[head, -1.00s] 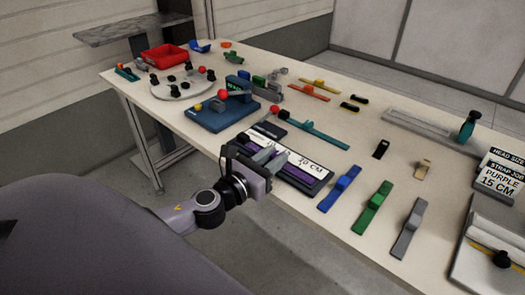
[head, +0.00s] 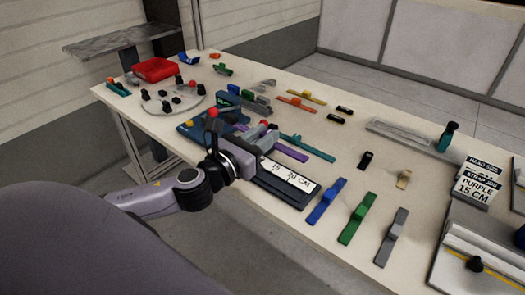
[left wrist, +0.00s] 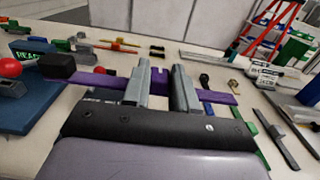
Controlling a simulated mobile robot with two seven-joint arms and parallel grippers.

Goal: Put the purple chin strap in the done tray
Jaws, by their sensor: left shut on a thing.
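The purple chin strap (head: 291,152) is a long flat band held crosswise in my left gripper (head: 266,133), beyond the measuring board. In the left wrist view the strap (left wrist: 218,97) passes between the two grey fingers (left wrist: 161,78), sticking out on both sides. A dark block (left wrist: 55,66) shows by its left end. The gripper is shut on the strap, which appears raised off the table. A red tray (head: 155,69) stands at the far left corner; I read no label on it. My right gripper is not in view.
The measuring board (head: 287,181) marked 15 and 20 CM lies at the near edge. A blue fixture (head: 192,131) stands left of my gripper. A teal strap (head: 308,146) lies beyond it. Blue, green and grey straps lie right. A sign (head: 477,188) reads PURPLE 15 CM.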

